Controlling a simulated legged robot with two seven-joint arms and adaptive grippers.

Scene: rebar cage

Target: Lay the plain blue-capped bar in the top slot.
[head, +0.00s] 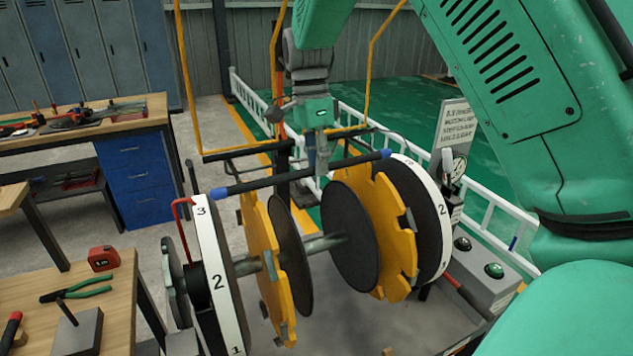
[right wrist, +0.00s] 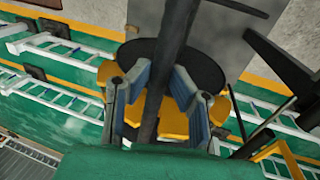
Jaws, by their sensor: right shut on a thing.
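The dark plain bar (head: 278,179) has a blue cap at each end and lies nearly level across the top of the reel-like rig. In the right wrist view the bar (right wrist: 170,70) runs between the two fingers of the gripper (right wrist: 158,85). Two yellow notched discs, left (head: 254,230) and right (head: 398,225), stand on a grey shaft (head: 318,244) below the bar. I cannot tell whether the bar touches the top slots or hangs just above them. My left gripper is out of view.
White numbered rims, left (head: 218,282) and right (head: 432,205), flank the discs. A red hooked rod (head: 178,207) stands by the left rim. A bench (head: 95,320) with pliers and tape measure is at left. A control box (head: 485,272) is at right.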

